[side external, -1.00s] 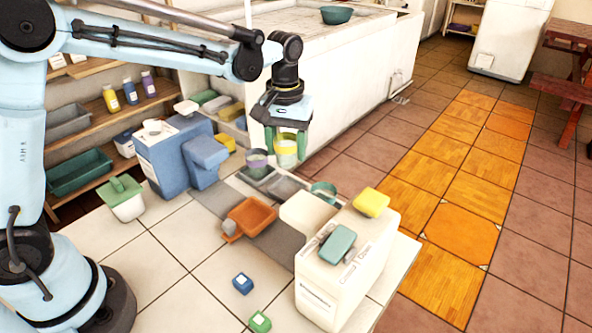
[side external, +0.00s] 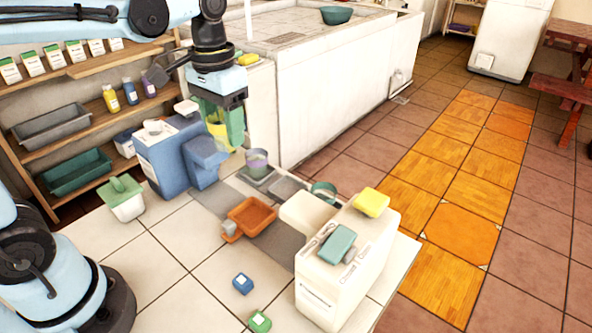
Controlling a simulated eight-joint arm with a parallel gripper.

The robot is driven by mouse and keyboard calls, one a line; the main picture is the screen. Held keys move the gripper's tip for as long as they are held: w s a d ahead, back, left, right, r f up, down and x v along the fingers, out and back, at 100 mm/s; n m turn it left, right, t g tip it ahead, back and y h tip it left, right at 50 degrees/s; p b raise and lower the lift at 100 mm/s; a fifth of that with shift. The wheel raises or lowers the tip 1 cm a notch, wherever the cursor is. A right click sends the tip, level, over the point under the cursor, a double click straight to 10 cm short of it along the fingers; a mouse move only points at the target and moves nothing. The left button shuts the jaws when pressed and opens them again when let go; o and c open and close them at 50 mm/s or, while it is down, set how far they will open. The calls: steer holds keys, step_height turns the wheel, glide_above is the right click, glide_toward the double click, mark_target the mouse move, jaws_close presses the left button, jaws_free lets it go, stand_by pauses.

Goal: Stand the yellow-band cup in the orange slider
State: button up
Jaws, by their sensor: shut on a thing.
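My gripper (side external: 222,130) is shut on the yellow-band cup (side external: 217,129). It holds the cup in the air above and beside the blue container. The green fingers hide much of the cup; its yellow band shows between them. The orange slider (side external: 262,212), a shallow orange tray with a small grey piece at its left end, sits on the grey strip of the tabletop, below and to the right of my gripper. No cup stands in it.
A purple-band cup (side external: 257,160) stands on a grey slider behind the orange one. A teal-band cup (side external: 324,190) stands farther right. A blue container (side external: 172,155) is close to my gripper. A white box (side external: 345,270) carries yellow and teal blocks.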

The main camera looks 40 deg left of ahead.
steer(key=s+d+f+n, duration=0.2)
steer(key=s+d+f, duration=0.15)
steer(key=s, duration=0.35)
steer(key=s+d+f+n, duration=0.2)
steer(key=s+d+n, duration=0.1)
steer(key=s+d, duration=0.3)
steer(key=w+a+f, duration=0.1)
steer(key=a+f, duration=0.1)
steer(key=a, duration=0.1)
steer(key=w+a+f, duration=0.1)
steer(key=a+f, duration=0.1)
steer(key=a, duration=0.2)
steer(key=w+a+f, duration=0.2)
steer(key=a+f, duration=0.1)
steer(key=shift+a+f, duration=0.1)
steer(key=shift+a, duration=0.3)
steer(key=shift+f, duration=2)
steer(key=shift+f, duration=0.15)
steer(key=o, duration=0.7)
steer(key=shift+o, duration=0.2)
